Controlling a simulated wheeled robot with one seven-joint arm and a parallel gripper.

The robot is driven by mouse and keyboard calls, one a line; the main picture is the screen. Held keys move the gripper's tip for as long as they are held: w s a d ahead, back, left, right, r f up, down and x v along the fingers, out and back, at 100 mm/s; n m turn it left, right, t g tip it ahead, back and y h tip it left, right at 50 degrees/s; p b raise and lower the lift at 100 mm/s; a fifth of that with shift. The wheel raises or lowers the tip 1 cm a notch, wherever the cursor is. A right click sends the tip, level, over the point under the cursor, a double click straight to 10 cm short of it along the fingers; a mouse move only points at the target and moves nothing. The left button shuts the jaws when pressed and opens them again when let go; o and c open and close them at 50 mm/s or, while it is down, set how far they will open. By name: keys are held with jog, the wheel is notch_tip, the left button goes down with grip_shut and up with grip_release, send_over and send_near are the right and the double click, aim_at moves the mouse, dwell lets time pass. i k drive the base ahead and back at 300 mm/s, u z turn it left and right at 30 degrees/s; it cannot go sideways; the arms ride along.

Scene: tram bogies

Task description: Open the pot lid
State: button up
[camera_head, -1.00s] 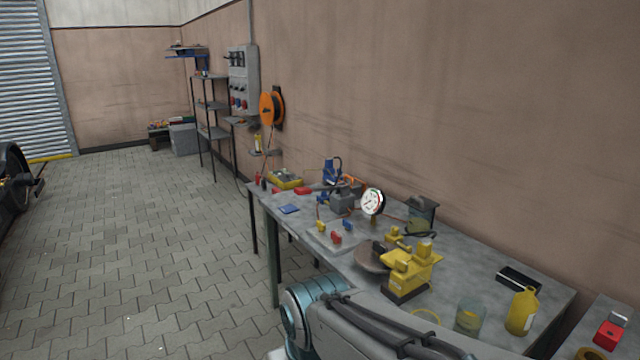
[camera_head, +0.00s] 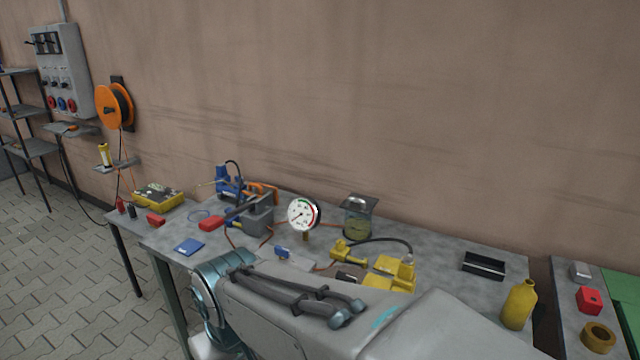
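A glass pot (camera_head: 357,222) with yellowish-green contents stands at the back of the grey workbench, near the wall. A flat grey metal lid (camera_head: 360,202) is on top of it, with a small raised part in its middle; I cannot tell whether it sits fully shut. My arm crosses the lower middle of the view, in front of the bench and apart from the pot. My gripper is out of view. No second glass pot is visible now.
The workbench (camera_head: 222,228) carries a dial gauge (camera_head: 301,214), a blue-and-grey pump (camera_head: 250,213), yellow tools (camera_head: 391,272), a black tray (camera_head: 484,265) and a yellow bottle (camera_head: 519,305). A hose (camera_head: 385,240) curves just right of the pot. Bare bench lies right of it.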

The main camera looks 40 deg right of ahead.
aim_at(360, 203)
jog(key=z, duration=0.85)
jog(key=i, duration=0.8)
jog(key=z, duration=0.85)
